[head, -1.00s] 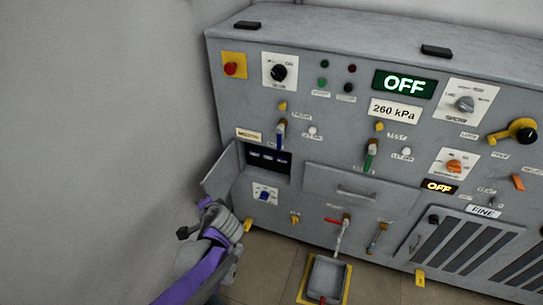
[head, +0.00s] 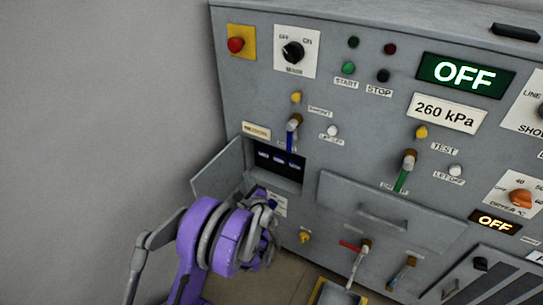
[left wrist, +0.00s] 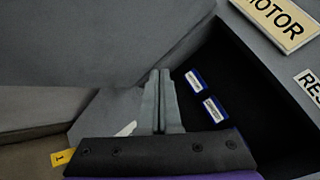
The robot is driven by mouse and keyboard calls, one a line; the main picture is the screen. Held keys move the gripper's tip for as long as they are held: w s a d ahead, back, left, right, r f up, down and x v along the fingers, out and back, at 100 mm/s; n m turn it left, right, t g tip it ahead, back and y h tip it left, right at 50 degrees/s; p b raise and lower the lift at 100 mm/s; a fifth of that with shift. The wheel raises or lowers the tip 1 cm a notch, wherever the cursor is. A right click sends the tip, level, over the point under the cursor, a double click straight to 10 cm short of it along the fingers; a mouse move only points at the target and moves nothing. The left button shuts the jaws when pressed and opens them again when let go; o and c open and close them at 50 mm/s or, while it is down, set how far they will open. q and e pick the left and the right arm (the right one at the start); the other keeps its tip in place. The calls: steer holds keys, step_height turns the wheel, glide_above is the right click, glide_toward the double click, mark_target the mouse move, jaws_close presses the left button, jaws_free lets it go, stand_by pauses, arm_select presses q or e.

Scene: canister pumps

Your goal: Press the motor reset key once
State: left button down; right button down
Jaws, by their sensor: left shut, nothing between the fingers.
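A recess (head: 273,158) with a dark inside sits in the grey panel, and several small blue keys with white labels (head: 277,158) show in it. In the left wrist view two blue keys (left wrist: 194,82) (left wrist: 213,109) lie just right of my fingers; their print is too small to read. A plate reading MOTOR (left wrist: 283,20) is above the recess, with a partly cut-off plate beginning RES below it. My left gripper (left wrist: 160,75) is shut and empty, in front of the recess. In the head view the left gripper (head: 268,205) is below the recess. My right gripper is not in view.
The recess's grey door (head: 218,168) hangs open at its left. A blue knob on a white plate (head: 275,204) is partly hidden behind my gripper. A wide grey drawer front (head: 383,215) lies to the right. A blue-handled tap (head: 292,135) hangs above the recess.

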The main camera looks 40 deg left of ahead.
arm_select(q)
steer(key=shift+s+r, duration=0.1)
glide_toward(260, 154)
steer(key=shift+s+a+x, duration=0.1)
steer(key=shift+s+x, duration=0.05)
steer(key=shift+x, duration=0.65)
steer(key=shift+s+a+x, duration=0.1)
steer(key=shift+x, duration=0.75)
steer(key=shift+s+a+x, duration=0.1)
steer(key=shift+s+x, duration=0.05)
steer(key=shift+x, duration=0.65)
stand_by(0.4)
steer(key=shift+w, duration=0.45)
steer(key=shift+w+a, duration=0.1)
steer(key=shift+w, duration=0.4)
stand_by(0.5)
steer(key=shift+s, duration=0.95)
